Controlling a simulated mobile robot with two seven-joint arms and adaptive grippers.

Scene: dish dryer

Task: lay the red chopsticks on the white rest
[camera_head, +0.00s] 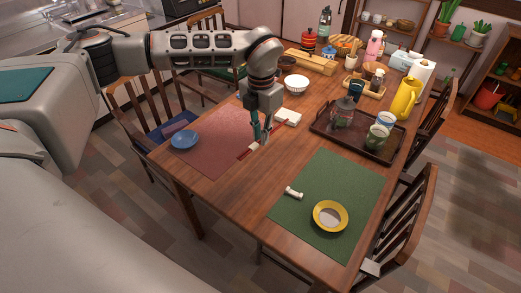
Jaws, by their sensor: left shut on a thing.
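My left gripper (260,138) points down over the right edge of the pink placemat (213,145). It is shut on the red chopsticks (242,155), which stick out slantwise on both sides of the fingers; the fingers hide their middle. I cannot tell whether the chopsticks touch the mat. A small white rest (293,193) lies on the green placemat (335,180), to the right of and nearer than the gripper, with nothing on it. My right gripper is not in view.
A blue bowl (184,139) sits on the pink mat and a yellow-rimmed bowl (330,216) on the green one. A dark tray (325,127) with jars and cups stands right of the gripper. A white folded cloth (288,116) lies behind it. Bare wood separates the mats.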

